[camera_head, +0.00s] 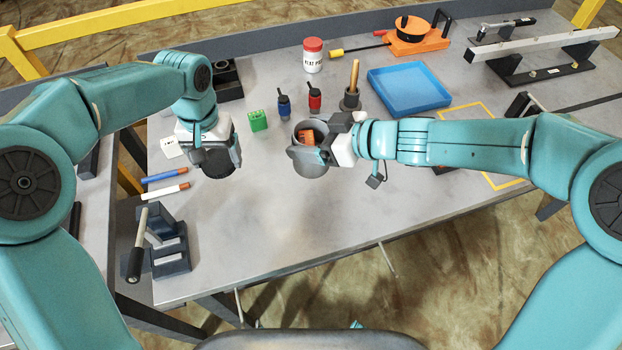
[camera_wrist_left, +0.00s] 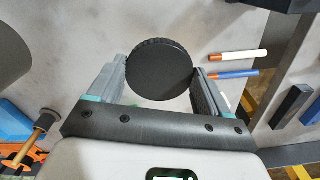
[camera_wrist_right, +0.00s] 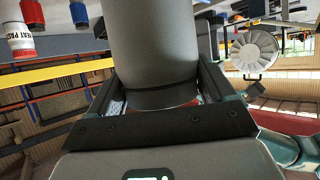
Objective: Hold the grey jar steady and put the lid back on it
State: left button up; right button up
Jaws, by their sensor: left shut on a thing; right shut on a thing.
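The grey jar (camera_head: 308,168) is open at the top, and something orange (camera_head: 305,137) shows inside it. My right gripper (camera_head: 325,150) is shut on the jar's side. In the right wrist view the jar (camera_wrist_right: 155,45) fills the space between the fingers (camera_wrist_right: 158,95). The round black lid (camera_wrist_left: 158,70) with a ribbed edge is between the fingers of my left gripper (camera_wrist_left: 160,85), which is shut on it. In the head view the lid (camera_head: 216,163) is left of the jar and apart from it. Its exact height above the table is unclear.
A green block (camera_head: 258,121), a blue bottle (camera_head: 284,104) and a red bottle (camera_head: 315,100) stand behind the jar. A blue tray (camera_head: 392,82) is back right. Two markers (camera_head: 165,175) lie left of my left gripper. The table in front of the jar is clear.

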aim_at(216, 161)
pick_arm(q)
jog(key=f, duration=0.1)
jog(key=f+b, duration=0.2)
jog(key=shift+a, duration=0.25)
pick_arm(e)
jog(key=f, duration=0.6)
jog(key=shift+a+f, duration=0.15)
jog(key=shift+a, duration=0.1)
pick_arm(q)
jog(key=shift+d, duration=0.2)
pick_arm(e)
jog(key=shift+d+f, duration=0.15)
jog(key=shift+f, duration=0.2)
pick_arm(q)
jog(key=shift+a, duration=0.15)
jog(key=shift+f+b, duration=0.7)
jog(key=shift+f, duration=0.05)
pick_arm(e)
notch_tip(216, 161, down, 4)
jog(key=shift+f, duration=0.2)
pick_arm(q)
jog(key=shift+r, duration=0.1)
pick_arm(e)
jog(key=shift+r, duration=0.1)
pick_arm(q)
jog(key=shift+s, duration=0.1)
